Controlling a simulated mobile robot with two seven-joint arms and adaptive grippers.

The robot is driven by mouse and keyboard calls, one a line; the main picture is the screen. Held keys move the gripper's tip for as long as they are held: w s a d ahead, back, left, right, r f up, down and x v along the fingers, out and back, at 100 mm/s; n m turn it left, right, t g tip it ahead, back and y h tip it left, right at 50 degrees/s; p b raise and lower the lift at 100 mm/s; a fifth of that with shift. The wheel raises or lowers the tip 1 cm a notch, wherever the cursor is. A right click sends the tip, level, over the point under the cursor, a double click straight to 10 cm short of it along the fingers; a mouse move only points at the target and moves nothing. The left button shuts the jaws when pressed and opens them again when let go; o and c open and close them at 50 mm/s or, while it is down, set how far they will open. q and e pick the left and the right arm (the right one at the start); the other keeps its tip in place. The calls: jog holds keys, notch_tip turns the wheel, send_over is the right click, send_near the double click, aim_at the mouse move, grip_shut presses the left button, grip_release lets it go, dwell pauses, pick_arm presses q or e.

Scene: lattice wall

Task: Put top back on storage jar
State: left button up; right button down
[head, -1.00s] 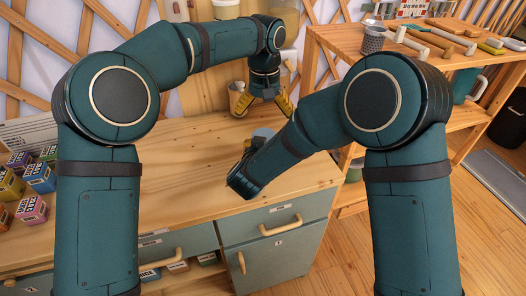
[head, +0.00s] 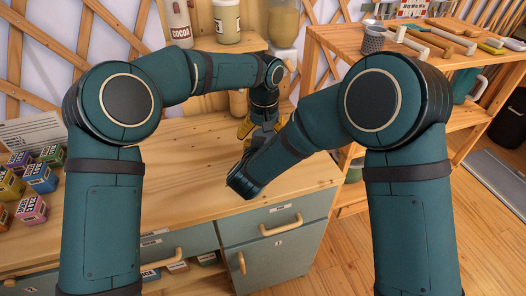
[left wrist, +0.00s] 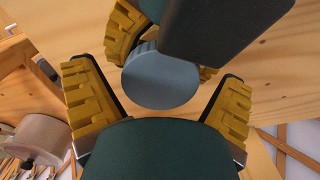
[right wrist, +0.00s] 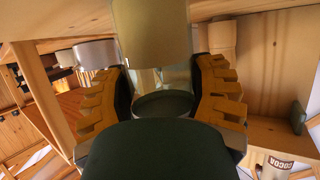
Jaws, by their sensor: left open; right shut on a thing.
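The lid is a blue-grey round disc (left wrist: 160,80), seen face-on in the left wrist view between yellow-padded fingers. My right gripper (right wrist: 165,95) is shut on it; there it shows as a dark disc (right wrist: 165,104). My left gripper (head: 258,128) is open, its fingers on either side of the lid, close to the right gripper. I cannot tell whether they touch it. A jar with a tan lower part and clear glass (right wrist: 150,32) stands beyond the right gripper. It looks upside down in that view. In the head view my arms hide the lid and the right fingertips.
The wooden worktop (head: 185,185) is clear in the middle. Several small coloured boxes (head: 40,175) stand at left. A cocoa bottle (head: 179,25), a pale canister (head: 227,20) and a tan-filled jar (head: 283,20) are at the back. A shelf unit (head: 340,40) with tools is at right.

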pick_arm(q)
jog(key=c, duration=1.3)
jog(key=o, duration=1.3)
jog(key=shift+o, duration=0.2)
jog(key=shift+r, duration=2.3)
notch_tip(320, 180, up, 12)
jog(key=shift+w, duration=0.1)
